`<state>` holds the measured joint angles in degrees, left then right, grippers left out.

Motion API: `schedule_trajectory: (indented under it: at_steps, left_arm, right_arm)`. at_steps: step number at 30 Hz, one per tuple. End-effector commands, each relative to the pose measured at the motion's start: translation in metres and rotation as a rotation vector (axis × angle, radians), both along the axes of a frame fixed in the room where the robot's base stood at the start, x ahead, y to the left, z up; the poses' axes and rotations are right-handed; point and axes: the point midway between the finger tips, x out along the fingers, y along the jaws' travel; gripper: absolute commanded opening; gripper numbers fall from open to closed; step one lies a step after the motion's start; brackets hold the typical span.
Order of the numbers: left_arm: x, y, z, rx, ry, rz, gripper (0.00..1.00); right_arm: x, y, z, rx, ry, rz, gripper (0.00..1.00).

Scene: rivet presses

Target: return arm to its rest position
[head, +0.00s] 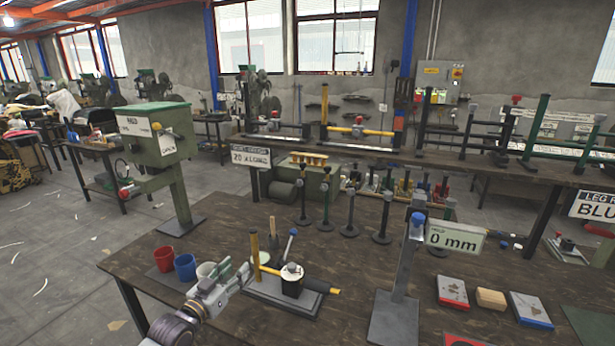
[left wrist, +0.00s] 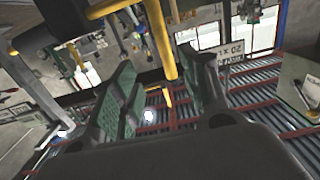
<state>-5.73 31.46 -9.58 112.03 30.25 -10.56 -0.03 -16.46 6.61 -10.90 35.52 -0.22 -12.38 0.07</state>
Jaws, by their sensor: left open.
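My left arm comes in from the bottom left of the head view. Its gripper (head: 237,272) is over the table, beside the small dark fixture (head: 284,296) with a yellow upright post (head: 255,250) and a yellow bar. In the left wrist view the two green-padded fingers (left wrist: 160,88) stand apart with nothing held between them. A yellow post (left wrist: 160,38) shows beyond the gap, and I cannot tell how far off it is. My right gripper is in neither view.
On the wooden table (head: 250,225), red (head: 165,259), blue (head: 185,267) and white cups stand left of the gripper. A green press (head: 160,150) stands behind at left.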

Motion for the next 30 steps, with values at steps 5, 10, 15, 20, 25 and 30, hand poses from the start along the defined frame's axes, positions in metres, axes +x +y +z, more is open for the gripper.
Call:
schedule_trajectory:
  at_steps: [5, 10, 15, 20, 25, 30]
  left_arm:
    - [-0.019, -0.017, -0.024, 0.031, 0.099, -0.007, 0.45]
    - [-0.043, -0.032, -0.052, 0.078, 0.222, -0.011, 0.45]
    - [-0.071, -0.042, -0.076, 0.122, 0.344, -0.006, 0.45]
    - [-0.1, -0.048, -0.096, 0.164, 0.461, 0.003, 0.45]
    - [-0.132, -0.05, -0.113, 0.203, 0.586, 0.02, 0.45]
    - [-0.167, -0.048, -0.127, 0.242, 0.713, 0.044, 0.45]
  right_arm:
    - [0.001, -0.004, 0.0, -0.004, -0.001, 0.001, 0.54]
    - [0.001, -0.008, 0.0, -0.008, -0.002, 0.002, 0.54]
    - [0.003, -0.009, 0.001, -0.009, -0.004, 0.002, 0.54]
    - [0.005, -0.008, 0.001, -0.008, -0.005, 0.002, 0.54]
    - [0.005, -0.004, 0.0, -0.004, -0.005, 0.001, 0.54]
    - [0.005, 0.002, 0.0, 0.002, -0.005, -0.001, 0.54]
